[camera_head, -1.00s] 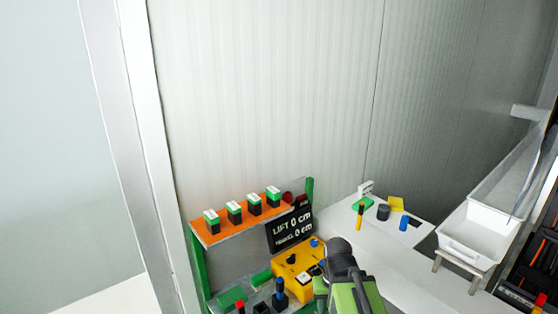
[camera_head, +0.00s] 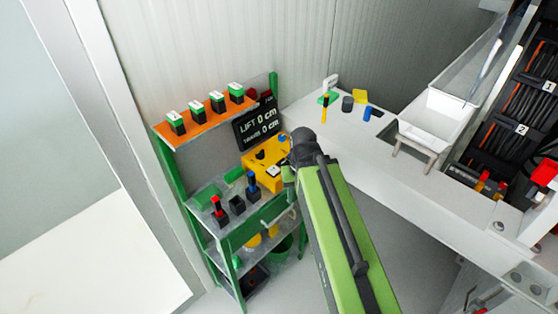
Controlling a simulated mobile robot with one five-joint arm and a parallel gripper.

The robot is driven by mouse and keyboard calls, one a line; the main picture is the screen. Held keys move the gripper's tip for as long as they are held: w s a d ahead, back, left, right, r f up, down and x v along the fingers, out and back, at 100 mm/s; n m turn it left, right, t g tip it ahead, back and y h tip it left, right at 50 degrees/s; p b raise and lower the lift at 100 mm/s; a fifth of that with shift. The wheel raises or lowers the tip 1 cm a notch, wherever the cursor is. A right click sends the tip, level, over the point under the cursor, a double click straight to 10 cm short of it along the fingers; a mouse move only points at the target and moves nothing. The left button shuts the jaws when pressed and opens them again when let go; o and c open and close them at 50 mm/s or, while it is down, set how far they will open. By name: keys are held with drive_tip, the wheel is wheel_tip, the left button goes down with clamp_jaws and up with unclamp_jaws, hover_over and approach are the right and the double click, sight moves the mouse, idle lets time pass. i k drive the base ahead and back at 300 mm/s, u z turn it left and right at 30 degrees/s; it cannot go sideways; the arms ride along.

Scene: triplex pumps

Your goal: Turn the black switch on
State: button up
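A yellow box (camera_head: 254,167) sits on the green shelf unit, just left of my arm's end. A small black part (camera_head: 261,154) shows on its top face; it may be the black switch, but it is too small to tell its position. My green arm (camera_head: 335,225) reaches up from the bottom. My gripper (camera_head: 293,164) is at the arm's far end, beside the box's right side in the picture. Its fingers are mostly hidden by the arm, so I cannot tell whether it is open or whether it touches the box.
The green shelf unit (camera_head: 230,243) holds red, black and blue parts. A white counter (camera_head: 400,165) with small items and a white tray (camera_head: 438,119) is at right.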

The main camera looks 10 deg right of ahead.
sight(260, 155)
drive_tip(key=z, duration=0.15)
drive_tip(key=k, duration=0.55)
drive_tip(key=u, duration=2.25)
drive_tip(key=k, duration=0.55)
drive_tip(key=z, duration=0.45)
drive_tip(key=i, duration=0.5)
drive_tip(key=u, duration=0.15)
